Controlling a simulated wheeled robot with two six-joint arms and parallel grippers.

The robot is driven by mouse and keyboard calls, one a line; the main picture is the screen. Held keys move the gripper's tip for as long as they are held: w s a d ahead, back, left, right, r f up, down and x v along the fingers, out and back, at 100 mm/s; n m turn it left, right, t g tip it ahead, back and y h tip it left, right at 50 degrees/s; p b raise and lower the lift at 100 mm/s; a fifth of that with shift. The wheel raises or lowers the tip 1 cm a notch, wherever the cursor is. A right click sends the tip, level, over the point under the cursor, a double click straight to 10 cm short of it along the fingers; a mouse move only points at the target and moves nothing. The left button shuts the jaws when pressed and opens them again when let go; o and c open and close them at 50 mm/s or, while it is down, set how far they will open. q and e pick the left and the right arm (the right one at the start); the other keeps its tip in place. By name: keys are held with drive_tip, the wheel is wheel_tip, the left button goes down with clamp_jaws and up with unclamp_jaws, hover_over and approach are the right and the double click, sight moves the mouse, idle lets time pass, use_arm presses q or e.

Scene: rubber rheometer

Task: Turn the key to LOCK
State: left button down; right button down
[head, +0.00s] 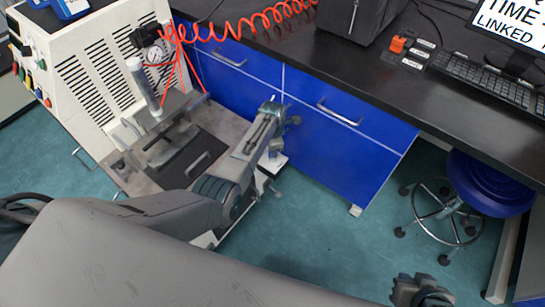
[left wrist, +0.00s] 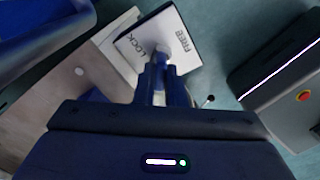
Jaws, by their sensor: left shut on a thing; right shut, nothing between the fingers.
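The white lock panel (left wrist: 128,42) is seen from above in the left wrist view, with LOCK printed on its left part and FREE on its right part. The key (left wrist: 166,52) shows as a pale grey piece at the fingertips, between the two words. My left gripper (left wrist: 162,68) is shut on the key; its fingers hide most of it, so its exact angle is hard to tell. In the head view my left gripper (head: 276,151) is over the panel (head: 276,164), which is mostly covered by my arm. My right gripper (head: 422,293) is shut and empty at the bottom right.
The white rheometer (head: 90,65) with a gauge and a grey bench plate stands at the left. Blue drawers (head: 335,125) are close behind my left gripper. A blue stool (head: 490,185) stands at the right. The teal floor between is clear.

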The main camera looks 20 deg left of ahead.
use_arm(q)
drive_tip(key=shift+n, duration=0.6)
drive_tip(key=shift+r+n+p, duration=0.1)
drive_tip(key=shift+n+p, duration=0.35)
drive_tip(key=shift+n, duration=1.65)
